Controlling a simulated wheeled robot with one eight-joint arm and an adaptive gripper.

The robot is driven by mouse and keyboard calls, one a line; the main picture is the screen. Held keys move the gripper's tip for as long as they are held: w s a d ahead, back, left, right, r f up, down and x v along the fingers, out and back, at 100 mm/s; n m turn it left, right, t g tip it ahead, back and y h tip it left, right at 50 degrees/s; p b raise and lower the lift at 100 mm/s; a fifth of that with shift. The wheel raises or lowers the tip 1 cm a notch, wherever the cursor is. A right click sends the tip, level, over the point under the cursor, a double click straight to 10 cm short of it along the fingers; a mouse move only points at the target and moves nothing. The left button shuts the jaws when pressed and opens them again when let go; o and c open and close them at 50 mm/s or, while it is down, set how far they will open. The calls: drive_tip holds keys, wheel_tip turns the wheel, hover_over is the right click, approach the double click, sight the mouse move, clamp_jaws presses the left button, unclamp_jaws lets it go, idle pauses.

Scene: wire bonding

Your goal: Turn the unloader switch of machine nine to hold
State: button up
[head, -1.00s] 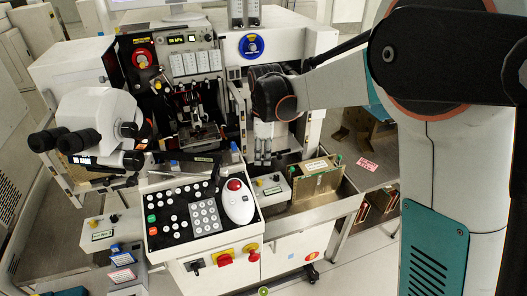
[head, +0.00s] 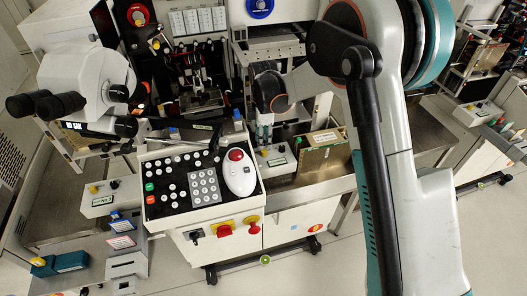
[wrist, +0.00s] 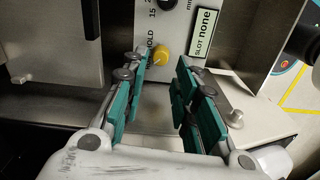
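In the head view, the small control box (head: 281,162) with this knob sits right of the white trackball. My gripper (wrist: 166,68) is open and empty, with its green-padded fingers pointing at the panel. The knob lies near the fingertips, between their lines; contact cannot be told. In the head view my gripper (head: 264,142) is just above the box, partly hiding it.
The keypad console (head: 185,180) with the trackball (head: 239,175) stands close at the left of my gripper. A brass-coloured magazine (head: 322,155) stands close at the right. A similar box with a yellow knob (head: 93,189) sits at the far left.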

sight(263, 151)
wheel_tip(263, 151, down, 5)
drive_tip(key=shift+f+b, duration=0.1)
drive_tip(key=shift+b, duration=0.6)
clamp_jaws()
